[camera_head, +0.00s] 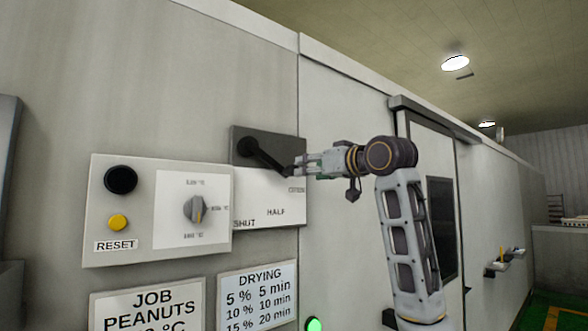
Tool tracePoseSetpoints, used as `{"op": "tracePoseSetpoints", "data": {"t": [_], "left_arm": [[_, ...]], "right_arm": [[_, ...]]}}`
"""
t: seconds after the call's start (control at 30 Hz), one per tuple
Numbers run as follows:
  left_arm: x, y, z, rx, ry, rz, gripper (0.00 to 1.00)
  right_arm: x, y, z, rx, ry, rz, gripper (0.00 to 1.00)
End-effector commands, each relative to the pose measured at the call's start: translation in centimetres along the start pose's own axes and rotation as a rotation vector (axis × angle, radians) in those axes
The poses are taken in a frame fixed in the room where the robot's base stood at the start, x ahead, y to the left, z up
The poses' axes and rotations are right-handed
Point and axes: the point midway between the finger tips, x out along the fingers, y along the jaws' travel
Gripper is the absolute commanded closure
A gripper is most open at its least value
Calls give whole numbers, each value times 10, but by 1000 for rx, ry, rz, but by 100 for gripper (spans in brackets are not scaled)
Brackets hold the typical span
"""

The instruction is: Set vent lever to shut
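The vent lever (265,157) is a black bar on a dark plate with a white label panel (262,202) below it. The panel reads SHUT at left, HALF in the middle and a small, hard-to-read word at right. The lever slants down to the right from its pivot, its end towards the right-hand word. My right gripper (299,167) comes in from the right, its fingertips at the lever's end. The view is too small to tell whether the fingers are closed on the lever or only beside it. My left gripper is out of view.
Left of the vent panel is a control box (157,210) with a black button, a yellow RESET button and a rotary knob (195,209). Below are a JOB PEANUTS sign (148,305), a DRYING sign (257,298) and a green light (314,324). A door (432,150) stands behind my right arm.

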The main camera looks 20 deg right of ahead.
Motion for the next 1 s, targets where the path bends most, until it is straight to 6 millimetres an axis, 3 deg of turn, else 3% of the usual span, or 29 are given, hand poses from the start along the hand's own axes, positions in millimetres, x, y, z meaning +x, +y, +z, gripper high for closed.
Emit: {"op": "tracePoseSetpoints", "data": {"t": [0.6,1.0], "left_arm": [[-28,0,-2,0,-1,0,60],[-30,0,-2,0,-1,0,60]], "right_arm": [[74,0,-2,2,-2,-1,47],[86,0,0,0,-1,0,47]]}}
